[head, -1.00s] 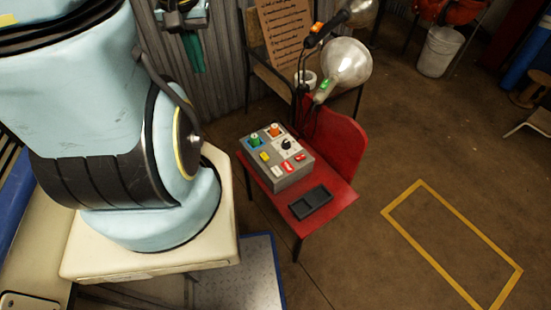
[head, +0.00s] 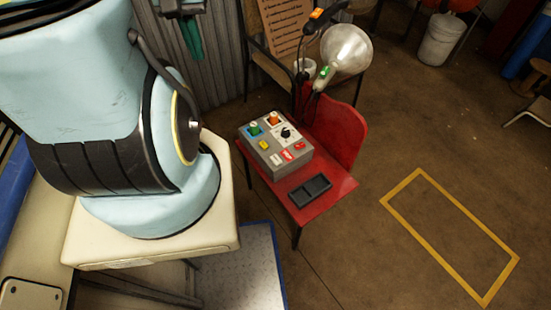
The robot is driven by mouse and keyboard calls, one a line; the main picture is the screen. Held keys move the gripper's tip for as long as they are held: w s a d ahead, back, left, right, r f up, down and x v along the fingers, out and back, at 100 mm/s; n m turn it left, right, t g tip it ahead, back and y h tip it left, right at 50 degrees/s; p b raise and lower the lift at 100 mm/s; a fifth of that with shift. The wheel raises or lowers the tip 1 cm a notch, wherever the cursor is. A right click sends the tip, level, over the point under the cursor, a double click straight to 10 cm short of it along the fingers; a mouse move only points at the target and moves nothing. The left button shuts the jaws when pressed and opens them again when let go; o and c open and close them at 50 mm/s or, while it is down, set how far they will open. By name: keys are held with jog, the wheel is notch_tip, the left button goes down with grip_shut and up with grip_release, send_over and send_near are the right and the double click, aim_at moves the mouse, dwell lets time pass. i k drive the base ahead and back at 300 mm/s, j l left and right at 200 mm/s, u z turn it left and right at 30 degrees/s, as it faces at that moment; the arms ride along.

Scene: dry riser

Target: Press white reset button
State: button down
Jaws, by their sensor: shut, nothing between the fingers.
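The grey control box (head: 276,170) sits on the seat of a red chair (head: 338,188), right of my pale blue arm. On its top, a small white button (head: 276,160) shows near the front edge, beside a red-and-white part (head: 287,155). A second red part (head: 299,146), a yellow button (head: 264,145), a black knob (head: 286,133), a green knob (head: 255,130) and an orange knob (head: 273,119) are also on it. Labels are too small to read. My gripper is not in view, and nothing is seen touching the box.
A black two-compartment tray (head: 310,190) lies on the seat in front of the box. A lamp (head: 346,53) rises behind it. A yellow floor outline (head: 450,235) encloses bare floor at right. A white bucket (head: 441,40) is at the back.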

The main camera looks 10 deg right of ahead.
aim_at(274, 158)
jog(key=l+u, duration=0.15)
jog(key=u, duration=0.25)
jog(key=k+u, duration=0.15)
jog(key=u, duration=0.25)
jog(key=k+l+u, duration=0.1)
jog(key=u, duration=0.3)
jog(key=k+l+u, duration=0.1)
jog(key=u, duration=0.3)
jog(key=k+u, duration=0.3)
jog(key=k, duration=0.35)
jog(key=k+j+u, duration=0.25)
jog(key=k, duration=0.4)
jog(key=l, duration=0.1)
